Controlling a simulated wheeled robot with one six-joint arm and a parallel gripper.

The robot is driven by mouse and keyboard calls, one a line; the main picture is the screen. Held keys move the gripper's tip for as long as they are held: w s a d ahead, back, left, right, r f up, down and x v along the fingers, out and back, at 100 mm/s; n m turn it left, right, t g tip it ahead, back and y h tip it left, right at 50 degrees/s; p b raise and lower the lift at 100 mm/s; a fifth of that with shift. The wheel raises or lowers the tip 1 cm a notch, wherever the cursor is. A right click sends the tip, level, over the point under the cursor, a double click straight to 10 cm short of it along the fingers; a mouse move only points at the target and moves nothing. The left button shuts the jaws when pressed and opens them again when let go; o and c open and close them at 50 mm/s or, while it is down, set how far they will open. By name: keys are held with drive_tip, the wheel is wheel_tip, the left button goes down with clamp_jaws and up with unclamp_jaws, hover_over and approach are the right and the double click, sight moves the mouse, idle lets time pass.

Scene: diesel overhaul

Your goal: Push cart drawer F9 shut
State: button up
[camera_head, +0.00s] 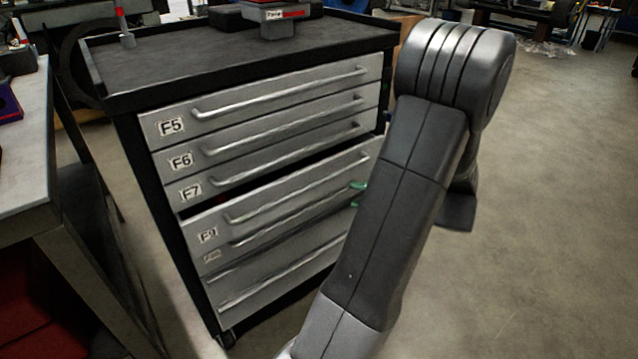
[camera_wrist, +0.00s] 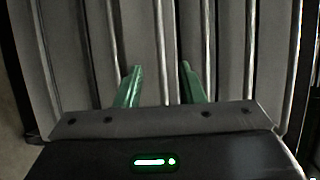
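Drawer F9 (camera_head: 290,182) is in the grey tool cart, below drawer F7. It stands out a little, with a dark gap above its front. Its label is at the left and a long bar handle runs across it. My gripper (camera_head: 356,195) shows only as green fingertips near the right end of drawer F9, the rest hidden behind my arm. In the wrist view my gripper (camera_wrist: 160,82) has its two green fingers apart with nothing between them, facing the drawer fronts and handles. I cannot tell whether they touch.
Drawers F5 (camera_head: 240,112), F6 (camera_head: 250,142) and F7 (camera_head: 260,168) look shut above. The label just under F9 is hard to read. A workbench (camera_head: 28,150) stands close at the left of the cart. Open floor (camera_head: 560,200) lies at the right.

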sight(314, 187)
drive_tip(key=b+x, duration=0.2)
drive_tip(key=x, duration=1)
drive_tip(key=shift+w+a+f, duration=0.1)
drive_tip(key=shift+c, duration=0.4)
clamp_jaws()
